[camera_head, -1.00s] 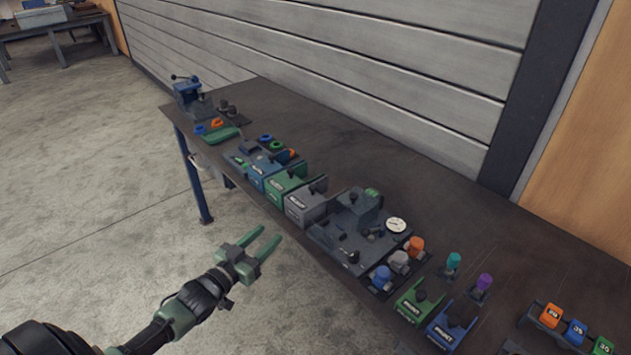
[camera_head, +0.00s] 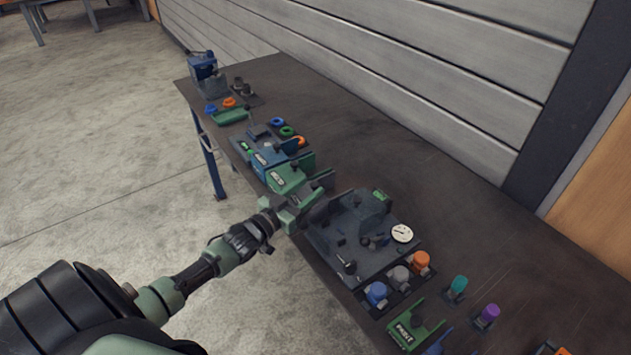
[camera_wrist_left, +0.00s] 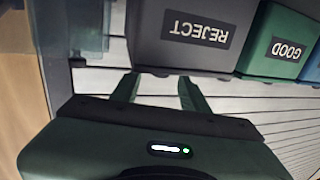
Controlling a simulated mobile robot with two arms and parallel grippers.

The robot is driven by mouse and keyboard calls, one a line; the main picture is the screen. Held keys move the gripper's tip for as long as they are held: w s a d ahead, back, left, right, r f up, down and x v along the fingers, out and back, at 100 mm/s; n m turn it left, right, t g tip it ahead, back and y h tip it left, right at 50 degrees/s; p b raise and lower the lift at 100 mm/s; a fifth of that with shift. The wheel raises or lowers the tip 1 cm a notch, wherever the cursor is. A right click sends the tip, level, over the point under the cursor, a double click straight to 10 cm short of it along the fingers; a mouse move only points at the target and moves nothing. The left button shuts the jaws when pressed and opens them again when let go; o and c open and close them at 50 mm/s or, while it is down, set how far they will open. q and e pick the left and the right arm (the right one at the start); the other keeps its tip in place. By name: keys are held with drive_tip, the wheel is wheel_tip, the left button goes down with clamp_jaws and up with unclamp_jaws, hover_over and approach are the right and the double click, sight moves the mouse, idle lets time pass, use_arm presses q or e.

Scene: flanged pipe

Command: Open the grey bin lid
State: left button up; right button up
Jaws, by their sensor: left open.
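The grey bin (camera_wrist_left: 195,35) labelled REJECT fills the top middle of the left wrist view, its label upside down. Its lid cannot be made out there. In the head view my left gripper (camera_head: 318,190) is at the table's front edge, right at the grey bin, and hides most of it. The gripper is open with nothing between its fingers. In the wrist view the two green fingers (camera_wrist_left: 158,88) point toward the bin's front, close to its edge. Whether they touch it I cannot tell. My right gripper is not in view.
The green bin (camera_head: 288,178) labelled GOOD stands beside the grey bin, with a blue bin (camera_head: 262,158) beyond it. A dark fixture with a white dial (camera_head: 401,233) stands on the other side. The back of the table (camera_head: 420,175) is clear.

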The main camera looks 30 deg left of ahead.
sight(312, 186)
use_arm(q)
drive_tip(key=w, duration=0.2)
drive_tip(key=shift+w+d+f, duration=0.1)
drive_tip(key=shift+w+d, duration=0.05)
drive_tip(key=shift+w, duration=0.45)
clamp_jaws()
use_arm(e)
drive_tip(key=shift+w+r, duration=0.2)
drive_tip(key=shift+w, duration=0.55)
